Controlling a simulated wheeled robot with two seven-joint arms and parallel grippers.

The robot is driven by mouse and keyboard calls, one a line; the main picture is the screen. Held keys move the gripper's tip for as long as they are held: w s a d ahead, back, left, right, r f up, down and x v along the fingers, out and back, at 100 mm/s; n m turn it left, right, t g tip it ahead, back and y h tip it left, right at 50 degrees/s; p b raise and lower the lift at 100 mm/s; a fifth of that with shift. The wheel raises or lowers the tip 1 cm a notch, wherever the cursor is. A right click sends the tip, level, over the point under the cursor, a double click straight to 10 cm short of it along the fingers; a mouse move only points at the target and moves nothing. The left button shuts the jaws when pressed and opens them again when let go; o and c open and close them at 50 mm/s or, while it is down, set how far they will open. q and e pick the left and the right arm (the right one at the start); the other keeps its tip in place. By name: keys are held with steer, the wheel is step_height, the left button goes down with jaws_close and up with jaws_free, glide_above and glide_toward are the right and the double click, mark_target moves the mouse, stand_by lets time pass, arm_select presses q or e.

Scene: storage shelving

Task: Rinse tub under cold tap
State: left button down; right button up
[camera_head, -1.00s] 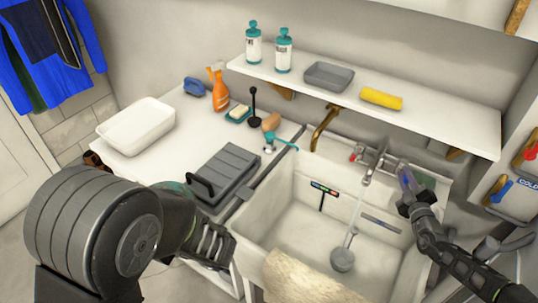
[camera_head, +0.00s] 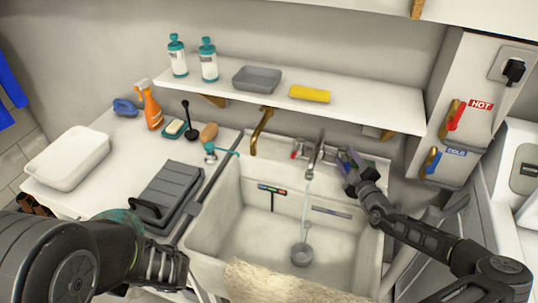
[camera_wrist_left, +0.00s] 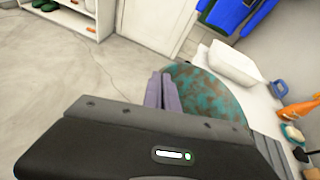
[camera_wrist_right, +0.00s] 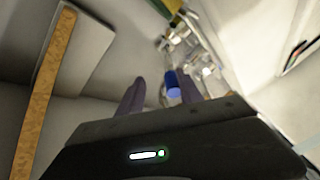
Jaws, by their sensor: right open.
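A white tub (camera_head: 68,157) stands on the left end of the counter. It also shows in the left wrist view (camera_wrist_left: 232,64). The tap (camera_head: 318,152) over the sink (camera_head: 225,205) has a red handle (camera_head: 296,150) on its left. A water stream runs from its spout. My right gripper (camera_head: 347,168) is open at the tap's right side. In the right wrist view a blue handle (camera_wrist_right: 172,84) lies between its fingers; touching cannot be told. My left gripper (camera_wrist_left: 160,90) looks shut and empty, low in front of the counter in the head view.
A grey tray (camera_head: 257,80) and a yellow roll (camera_head: 309,93) lie on the shelf above. Wall levers marked HOT (camera_head: 456,115) and COLD (camera_head: 433,161) are at right. A dark ribbed board (camera_head: 165,192) lies left of the sink. A beige cloth (camera_head: 275,285) hangs over the front rim.

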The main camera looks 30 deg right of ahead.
mark_target(346, 162)
step_height(346, 162, up, 8)
stand_by(0.4)
